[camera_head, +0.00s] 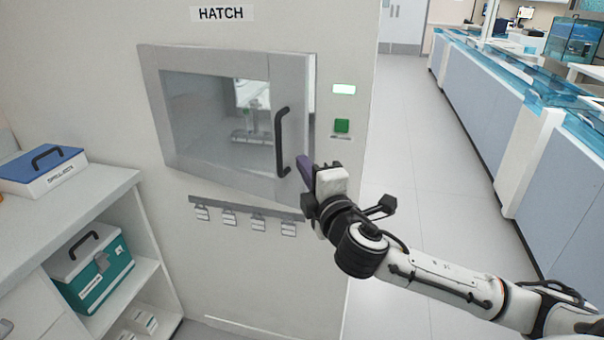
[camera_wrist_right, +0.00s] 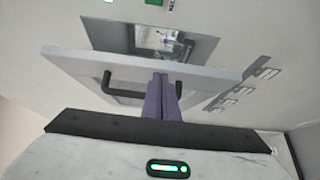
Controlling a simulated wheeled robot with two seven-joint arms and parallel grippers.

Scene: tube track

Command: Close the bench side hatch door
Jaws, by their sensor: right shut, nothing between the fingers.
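The hatch door (camera_head: 213,170) is a grey-framed panel with a glass window, set in the wall under a HATCH sign. It stands ajar, with a gap along its right edge, and its black bar handle (camera_head: 279,142) is on that side. In the right wrist view the door (camera_wrist_right: 205,73) stands out from the hatch opening (camera_wrist_right: 120,35). My right gripper (camera_head: 303,168) is shut and empty, its purple fingers at the lower right of the door near the handle. In the right wrist view the fingers (camera_wrist_right: 161,98) overlap the door; contact is unclear. My left gripper is not in view.
A green button (camera_head: 342,125) and a lit panel (camera_head: 344,89) are right of the hatch. Small tags hang on a rail (camera_head: 245,208) below it. A shelf unit (camera_head: 80,215) with a teal case (camera_head: 92,270) stands at left. The floor (camera_head: 425,150) at right is clear.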

